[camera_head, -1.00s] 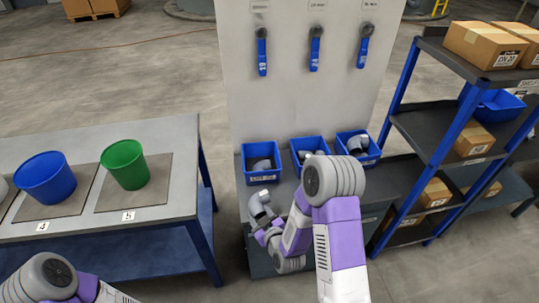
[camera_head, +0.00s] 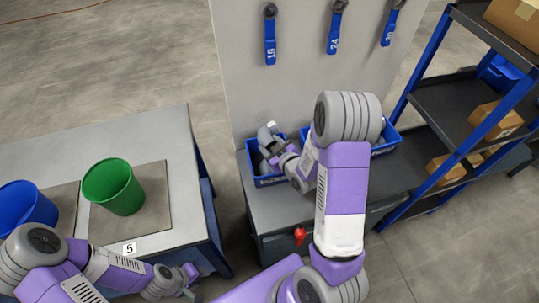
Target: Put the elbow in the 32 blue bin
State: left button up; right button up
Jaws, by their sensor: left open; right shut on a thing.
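The grey elbow (camera_head: 267,137) is in my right gripper (camera_head: 277,150), which is shut on it. They are over the left blue bin (camera_head: 264,181) on the grey bench, at about its back rim. The elbow's exact height above the bin is hard to tell. The middle and right blue bins are mostly hidden behind my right arm; part of the right bin (camera_head: 389,139) shows. I cannot read the bin labels. My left gripper (camera_head: 190,280) is open and empty, low in front of the left table.
A green bucket (camera_head: 113,188) and a blue bucket (camera_head: 25,207) stand on the left table (camera_head: 150,130). An upright panel with blue-handled valves (camera_head: 270,40) rises behind the bins. A shelf rack with boxes (camera_head: 495,120) stands at the right. A gap separates table and bench.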

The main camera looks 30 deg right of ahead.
notch_tip(320, 180, down, 5)
jog(key=shift+w+r+b, duration=0.1)
jog(key=shift+r+b, duration=0.1)
jog(key=shift+b, duration=0.4)
jog(key=shift+f+b, duration=0.2)
jog(key=shift+b, duration=0.1)
jog(key=o, duration=1.1)
jog(key=shift+o, duration=0.2)
jog(key=shift+r, duration=0.15)
jog(key=shift+r+p, duration=0.15)
jog(key=shift+p, duration=0.25)
jog(key=p+v, duration=1.2)
